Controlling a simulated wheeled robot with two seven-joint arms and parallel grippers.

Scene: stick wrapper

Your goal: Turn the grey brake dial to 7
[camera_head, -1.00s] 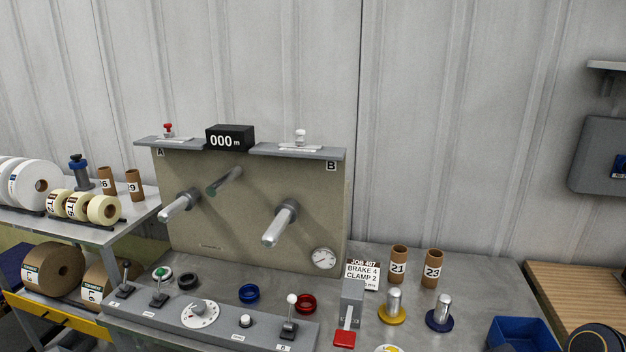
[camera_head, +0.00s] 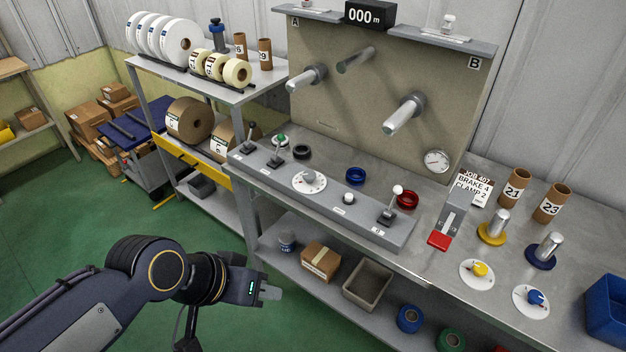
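The grey brake dial (camera_head: 309,181) is a round white scale with a grey knob, on the sloped grey control panel (camera_head: 345,219) at the bench's front. Its numbers are too small to read. My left gripper (camera_head: 271,293) is in front of the bench, below and to the left of the dial, clear of it and touching nothing that I can see. Its fingers point right, and whether they are apart is too small to tell. My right gripper is not in view.
Levers (camera_head: 279,146) stand left of the dial and a white-knobbed lever (camera_head: 394,197) to its right. Yellow (camera_head: 479,271) and blue (camera_head: 535,299) knobs sit at the right. The lower shelf holds a carton (camera_head: 320,262).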

